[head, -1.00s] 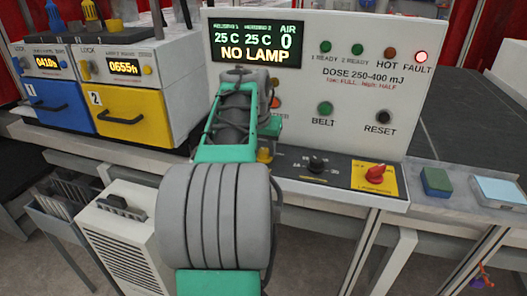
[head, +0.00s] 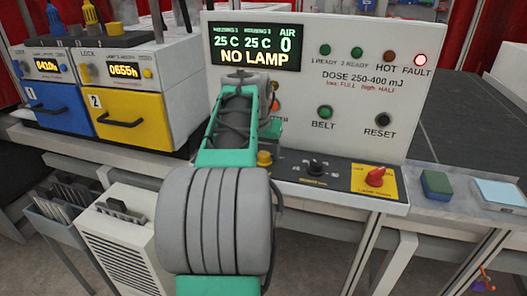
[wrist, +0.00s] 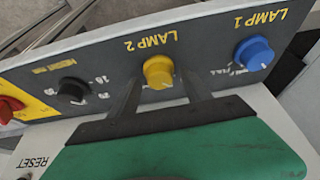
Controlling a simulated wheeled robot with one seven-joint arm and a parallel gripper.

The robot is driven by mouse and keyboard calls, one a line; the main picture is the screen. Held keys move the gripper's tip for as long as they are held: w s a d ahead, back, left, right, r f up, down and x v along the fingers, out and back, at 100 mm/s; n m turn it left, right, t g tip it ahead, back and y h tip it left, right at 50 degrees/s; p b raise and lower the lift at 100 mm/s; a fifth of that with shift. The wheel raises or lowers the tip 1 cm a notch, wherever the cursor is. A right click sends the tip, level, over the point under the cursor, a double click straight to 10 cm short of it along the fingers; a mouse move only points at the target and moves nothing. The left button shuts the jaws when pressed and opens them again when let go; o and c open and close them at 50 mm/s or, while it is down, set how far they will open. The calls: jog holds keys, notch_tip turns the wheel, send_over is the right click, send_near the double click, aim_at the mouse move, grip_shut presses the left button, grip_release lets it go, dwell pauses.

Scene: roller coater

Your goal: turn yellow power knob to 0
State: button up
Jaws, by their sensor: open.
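The yellow power knob (wrist: 158,72) is on the dark panel strip, beside the upside-down LAMP 2 label in the wrist view. In the head view a bit of it (head: 264,158) shows just right of my arm. My gripper (wrist: 161,88) is open, with one dark finger on each side of the yellow knob. I cannot tell whether the fingers touch it. The knob's scale is covered by the gripper, and I cannot read its setting. My arm hides the fingers in the head view.
A blue LAMP 1 knob (wrist: 254,53) sits right of the gripper in the wrist view. A black knob (wrist: 73,91) and a red switch (head: 375,176) are on the other side. The display (head: 255,47) reads NO LAMP.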

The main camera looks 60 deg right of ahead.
jog(key=v, duration=0.7)
jog(key=shift+r, duration=0.35)
jog(key=shift+a, duration=0.15)
